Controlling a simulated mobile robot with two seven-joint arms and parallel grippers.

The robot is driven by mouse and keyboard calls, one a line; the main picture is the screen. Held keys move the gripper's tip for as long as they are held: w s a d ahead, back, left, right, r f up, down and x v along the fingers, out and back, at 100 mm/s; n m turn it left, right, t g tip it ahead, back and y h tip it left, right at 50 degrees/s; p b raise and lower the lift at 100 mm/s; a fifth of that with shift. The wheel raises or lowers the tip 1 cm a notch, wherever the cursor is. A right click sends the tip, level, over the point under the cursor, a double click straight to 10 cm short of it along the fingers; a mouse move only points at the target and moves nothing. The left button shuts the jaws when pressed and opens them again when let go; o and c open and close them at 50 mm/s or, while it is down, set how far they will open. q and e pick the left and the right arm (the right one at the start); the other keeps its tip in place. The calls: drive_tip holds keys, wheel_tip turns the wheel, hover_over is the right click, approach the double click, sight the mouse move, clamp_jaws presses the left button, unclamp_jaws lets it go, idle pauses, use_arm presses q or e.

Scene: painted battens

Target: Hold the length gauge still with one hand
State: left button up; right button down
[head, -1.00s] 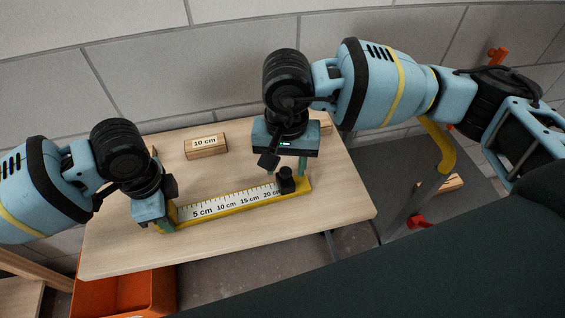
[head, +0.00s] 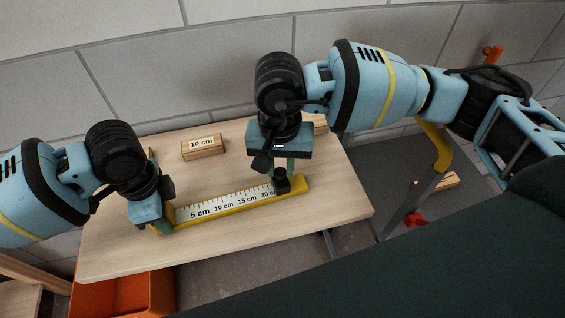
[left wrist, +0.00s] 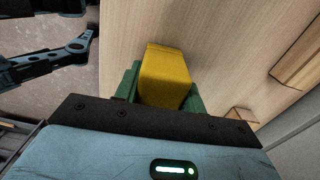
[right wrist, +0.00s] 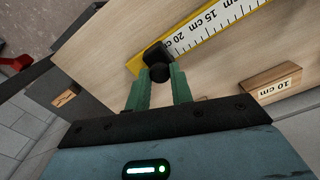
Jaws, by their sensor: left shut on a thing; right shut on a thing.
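The length gauge (head: 235,205) is a yellow bar with a white scale marked 5 to 20 cm, lying on the wooden table. My left gripper (head: 163,225) is shut on the gauge's left end; in the left wrist view its green fingers (left wrist: 158,92) flank the yellow end block (left wrist: 165,75). A black slider with a knob (head: 282,185) sits near the gauge's 20 cm end. My right gripper (head: 285,172) is shut on the black knob; the right wrist view shows its green fingertips (right wrist: 160,82) at the knob (right wrist: 159,72).
A wooden block labelled 10 cm (head: 203,147) lies behind the gauge on the table (head: 120,250). Another wooden piece (head: 320,123) is partly hidden behind my right arm. An orange bin (head: 120,292) stands below the table's front left. The table front is clear.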

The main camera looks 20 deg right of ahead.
drive_tip(key=a, duration=0.6)
drive_tip(key=shift+a, duration=0.1)
drive_tip(key=c, duration=1.2)
unclamp_jaws()
wheel_tip(320, 180, up, 12)
use_arm(q)
drive_tip(key=o, duration=1.2)
